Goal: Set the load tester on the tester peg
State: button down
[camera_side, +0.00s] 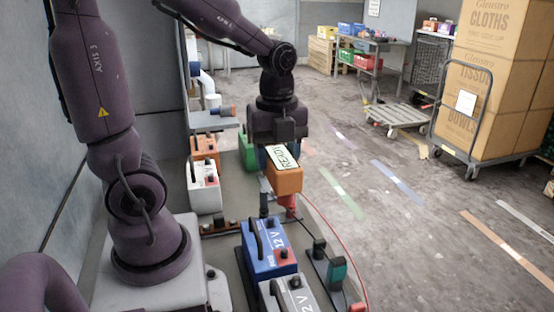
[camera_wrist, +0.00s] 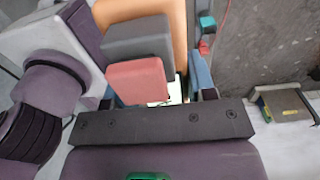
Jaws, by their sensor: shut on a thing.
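The load tester (camera_side: 287,181) is an orange box with a pale face reading "READY". A black clamp and a red clamp (camera_side: 291,202) hang at its lower end. My gripper (camera_side: 277,147) is shut on the load tester and holds it above the bench, beyond the blue battery. In the wrist view the orange body (camera_wrist: 178,30) is partly hidden behind a grey block (camera_wrist: 138,38) and a red block (camera_wrist: 138,80), seemingly its clamps. I cannot clearly pick out the tester peg in either view.
A blue 12 V battery (camera_side: 266,252) and a grey one (camera_side: 287,293) stand at the front. A teal item (camera_side: 337,271) is to their right, near a red cable. White (camera_side: 203,188) and orange (camera_side: 205,149) units and a green item (camera_side: 247,152) stand behind.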

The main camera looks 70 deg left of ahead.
jog(key=shift+r, duration=0.3)
jog(key=shift+w+a, duration=0.25)
jog(key=w+a+f, duration=0.2)
jog(key=w+a, duration=0.4)
jog(key=a, duration=0.2)
jog(key=a+f, duration=0.7)
jog(key=a, duration=0.5)
jog(key=a+f, duration=0.6)
jog(key=a, duration=0.6)
jog(key=shift+w+f, duration=0.15)
jog(key=shift+f, duration=0.25)
jog(key=shift+f, duration=2)
